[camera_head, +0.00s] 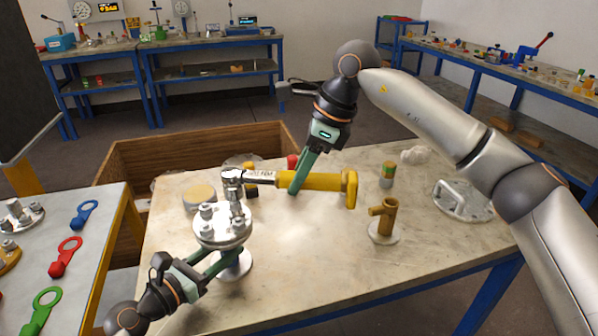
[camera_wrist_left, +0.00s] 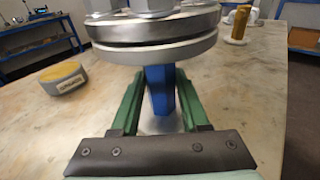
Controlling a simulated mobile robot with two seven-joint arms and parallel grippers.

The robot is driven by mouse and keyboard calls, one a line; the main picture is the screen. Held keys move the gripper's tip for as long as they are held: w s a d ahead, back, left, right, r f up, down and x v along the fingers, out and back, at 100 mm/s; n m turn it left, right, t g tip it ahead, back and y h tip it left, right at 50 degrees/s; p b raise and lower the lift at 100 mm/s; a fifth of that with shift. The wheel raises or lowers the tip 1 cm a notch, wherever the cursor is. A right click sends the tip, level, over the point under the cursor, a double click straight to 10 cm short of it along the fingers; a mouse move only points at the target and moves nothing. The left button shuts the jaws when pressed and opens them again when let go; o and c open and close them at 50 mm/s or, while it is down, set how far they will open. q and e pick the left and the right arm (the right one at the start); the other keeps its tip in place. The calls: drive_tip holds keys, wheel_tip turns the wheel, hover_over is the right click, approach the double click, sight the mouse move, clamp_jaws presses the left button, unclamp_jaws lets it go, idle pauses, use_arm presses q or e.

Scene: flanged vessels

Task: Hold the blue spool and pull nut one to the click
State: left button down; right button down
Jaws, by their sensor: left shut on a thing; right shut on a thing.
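The blue spool (camera_wrist_left: 160,92) shows in the left wrist view as a blue neck under two stacked grey flange discs. In the head view its bolted top flange (camera_head: 218,232) stands at the table's front left. My left gripper (camera_head: 224,254) is shut on the neck below the flange, with one green finger on each side. My right gripper (camera_head: 297,186) is shut on the yellow handle of a torque wrench (camera_head: 325,181). The wrench lies about level, its silver head and socket over a back nut (camera_head: 238,210) of the flange. I cannot read nut numbers or see how the socket seats.
A round yellow-topped tin (camera_head: 199,195) stands behind the flange. A brass fitting (camera_head: 384,218), a small green-and-tan can (camera_head: 387,174) and a grey flanged part (camera_head: 463,198) stand on the right. Colored spanners (camera_head: 64,256) lie on the left table. The table's front middle is bare.

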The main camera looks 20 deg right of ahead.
drive_tip(key=shift+f, duration=0.15)
drive_tip(key=shift+f, duration=1)
drive_tip(key=shift+m+t, duration=0.3)
drive_tip(key=shift+m, duration=0.5)
drive_tip(key=shift+s+a+r, duration=0.15)
drive_tip(key=shift+s+r, duration=0.1)
drive_tip(key=shift+r, duration=0.6)
drive_tip(key=shift+s+a+r, duration=0.1)
drive_tip(key=shift+s+r, duration=0.15)
drive_tip(key=shift+r, duration=0.55)
drive_tip(key=shift+s+a+r, duration=0.15)
drive_tip(key=shift+s+r, duration=0.1)
drive_tip(key=shift+r, duration=0.6)
use_arm(q)
drive_tip(key=shift+c, duration=1.6)
unclamp_jaws()
